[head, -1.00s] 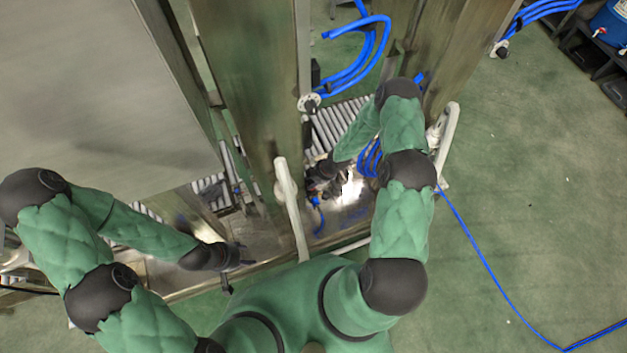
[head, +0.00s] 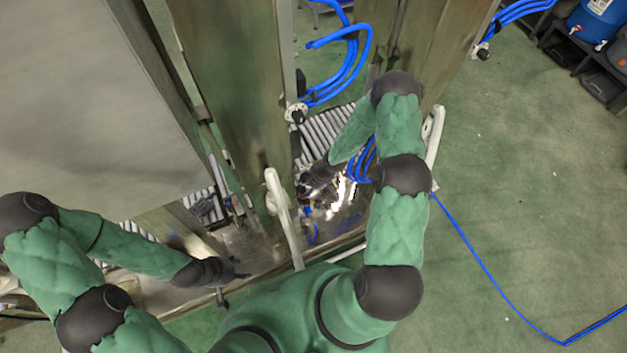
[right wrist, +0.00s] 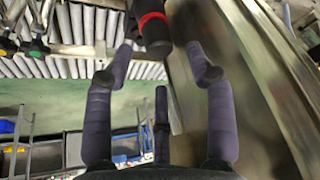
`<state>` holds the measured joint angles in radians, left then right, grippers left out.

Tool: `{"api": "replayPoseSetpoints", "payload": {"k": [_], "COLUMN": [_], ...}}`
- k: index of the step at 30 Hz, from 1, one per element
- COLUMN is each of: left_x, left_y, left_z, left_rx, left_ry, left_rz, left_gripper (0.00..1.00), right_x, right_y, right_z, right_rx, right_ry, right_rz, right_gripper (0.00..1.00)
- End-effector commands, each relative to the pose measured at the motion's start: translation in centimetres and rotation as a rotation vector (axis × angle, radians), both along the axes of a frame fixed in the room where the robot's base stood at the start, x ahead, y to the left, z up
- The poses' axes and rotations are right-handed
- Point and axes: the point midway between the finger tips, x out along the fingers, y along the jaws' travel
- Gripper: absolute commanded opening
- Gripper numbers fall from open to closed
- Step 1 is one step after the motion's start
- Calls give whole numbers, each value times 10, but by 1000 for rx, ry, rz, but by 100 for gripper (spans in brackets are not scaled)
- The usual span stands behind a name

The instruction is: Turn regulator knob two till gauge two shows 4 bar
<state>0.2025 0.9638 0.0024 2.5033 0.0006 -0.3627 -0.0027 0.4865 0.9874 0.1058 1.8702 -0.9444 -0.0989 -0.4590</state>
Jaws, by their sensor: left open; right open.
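In the head view my right gripper (head: 306,187) reaches down between two tall metal panels, above a shiny metal surface. In the right wrist view its dark fingers (right wrist: 158,85) are spread open, with nothing between their tips. A black cylindrical part with a red ring (right wrist: 152,17) is just beyond the fingertips, at the top centre. I cannot tell whether it is regulator knob two. I cannot make out gauge two or its reading in either view. My left gripper (head: 240,270) is open and empty at the lower left, over the metal ledge.
A metal panel (head: 232,90) stands left of my right forearm. White handles (head: 281,205) (head: 434,135) stand at either side. Blue hoses (head: 350,60) hang behind. Rollers (right wrist: 75,35) lie beyond the right gripper. The green floor (head: 520,190) at right is mostly clear, crossed by a blue hose.

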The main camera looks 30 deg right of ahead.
Motion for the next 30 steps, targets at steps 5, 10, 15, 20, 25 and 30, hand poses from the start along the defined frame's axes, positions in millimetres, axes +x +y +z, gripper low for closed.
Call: {"api": "replayPoseSetpoints", "payload": {"k": [5,10,15,20,25,30], "left_x": [0,0,0,0,0,0], "left_y": [0,0,0,0,0,0], "left_z": [0,0,0,0,0,0], "left_rx": [0,0,0,0,0,0], "left_ry": [0,0,0,0,0,0], "left_rz": [0,0,0,0,0,0], "left_gripper": [51,51,51,51,51,51], "right_x": [-8,-13,-16,-18,-19,-19], "right_y": [-9,-14,-18,-20,-20,-20], "right_z": [30,47,58,64,66,66], "right_rx": [0,1,0,0,0,0], "right_ry": [-1,1,0,0,2,2], "right_rz": [2,3,1,1,2,2], "right_gripper": [55,55,55,55,55,55]}}
